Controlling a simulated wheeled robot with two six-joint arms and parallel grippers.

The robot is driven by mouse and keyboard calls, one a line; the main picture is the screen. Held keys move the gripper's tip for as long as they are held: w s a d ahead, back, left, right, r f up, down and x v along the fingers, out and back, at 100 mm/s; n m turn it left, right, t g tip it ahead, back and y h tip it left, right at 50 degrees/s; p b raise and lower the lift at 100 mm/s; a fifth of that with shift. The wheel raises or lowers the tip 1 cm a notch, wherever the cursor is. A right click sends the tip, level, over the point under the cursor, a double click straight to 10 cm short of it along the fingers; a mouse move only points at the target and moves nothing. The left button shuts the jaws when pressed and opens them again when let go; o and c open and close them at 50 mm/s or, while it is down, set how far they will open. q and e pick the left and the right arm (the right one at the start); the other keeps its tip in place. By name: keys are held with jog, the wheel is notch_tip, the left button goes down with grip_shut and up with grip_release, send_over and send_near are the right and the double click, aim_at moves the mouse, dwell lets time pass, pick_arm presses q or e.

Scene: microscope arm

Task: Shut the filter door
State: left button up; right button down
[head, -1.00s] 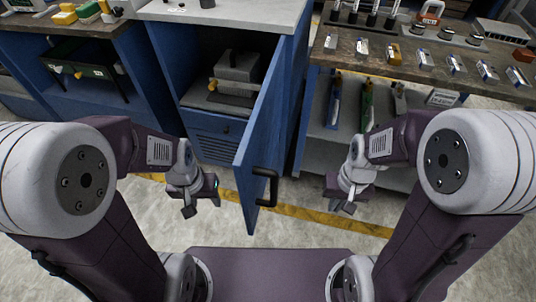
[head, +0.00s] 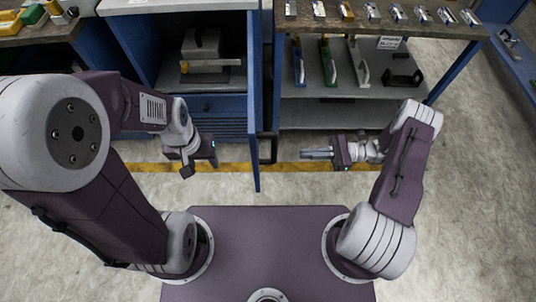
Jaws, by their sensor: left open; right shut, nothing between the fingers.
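The filter door (head: 255,115) is a blue panel. It stands open, swung out toward me and seen almost edge-on, at the right side of the blue cabinet. Its black handle (head: 267,148) sits on the right face near the free end. My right gripper (head: 304,154) is shut and empty, pointing left toward the handle, with a gap between them. My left gripper (head: 187,170) is open and empty, left of the door and in front of the cabinet. Its fingertips are small in the picture.
The open cabinet holds a grey device (head: 202,57) on its shelf, above a blue drawer (head: 205,104). To the right, a workbench (head: 375,20) has lower shelves with several tools. The concrete floor (head: 470,180) at the right is clear.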

jog(key=a+p, duration=0.1)
jog(key=a, duration=1.2)
jog(key=shift+s, duration=0.35)
